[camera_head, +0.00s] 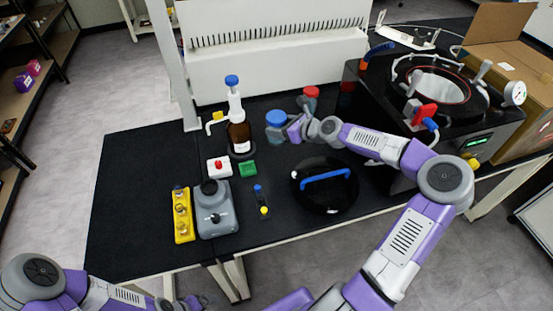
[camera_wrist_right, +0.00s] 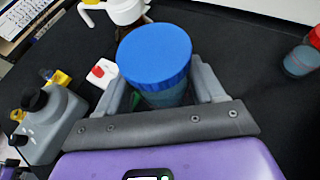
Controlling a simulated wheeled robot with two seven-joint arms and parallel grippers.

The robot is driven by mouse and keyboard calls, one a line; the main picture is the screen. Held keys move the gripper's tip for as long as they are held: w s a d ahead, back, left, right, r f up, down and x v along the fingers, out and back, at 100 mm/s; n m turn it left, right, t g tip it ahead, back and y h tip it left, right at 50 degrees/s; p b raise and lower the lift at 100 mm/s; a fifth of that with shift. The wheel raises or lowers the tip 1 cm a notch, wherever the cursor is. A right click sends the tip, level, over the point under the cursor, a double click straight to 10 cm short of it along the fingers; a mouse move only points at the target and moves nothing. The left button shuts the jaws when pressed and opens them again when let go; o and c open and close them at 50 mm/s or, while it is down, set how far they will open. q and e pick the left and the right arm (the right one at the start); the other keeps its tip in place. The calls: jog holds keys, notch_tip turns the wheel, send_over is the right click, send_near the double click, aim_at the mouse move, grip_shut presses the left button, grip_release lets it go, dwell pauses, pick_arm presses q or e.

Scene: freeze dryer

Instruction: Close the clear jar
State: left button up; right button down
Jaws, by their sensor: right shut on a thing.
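A clear jar with bluish-grey contents (camera_wrist_right: 165,97) is between the fingers of my right gripper (camera_wrist_right: 163,88). A blue lid (camera_wrist_right: 155,52) sits on top of its mouth; I cannot tell whether it is screwed tight. In the head view the blue lid (camera_head: 275,117) shows at the tip of my right arm, and my right gripper (camera_head: 291,131) reaches it from the right, shut on the jar. My left gripper (camera_head: 190,303) is partly in view at the bottom edge, well away from the jar, its fingers unclear.
A red-lidded jar (camera_head: 311,92) stands just behind. A brown dispenser bottle (camera_head: 239,135) stands left, with red and green buttons, a grey mixer (camera_head: 216,210) and a yellow rack (camera_head: 183,215) nearer. A black round lid with a blue handle (camera_head: 325,178) lies in front; the freeze dryer (camera_head: 480,125) is right.

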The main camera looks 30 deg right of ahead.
notch_tip(320, 180, down, 6)
jog(key=shift+f+b, duration=0.1)
jog(key=shift+b, duration=0.95)
notch_tip(320, 180, down, 4)
jog(key=shift+r+b, duration=0.1)
jog(key=shift+b, duration=0.6)
jog(key=shift+c, duration=0.6)
grip_release()
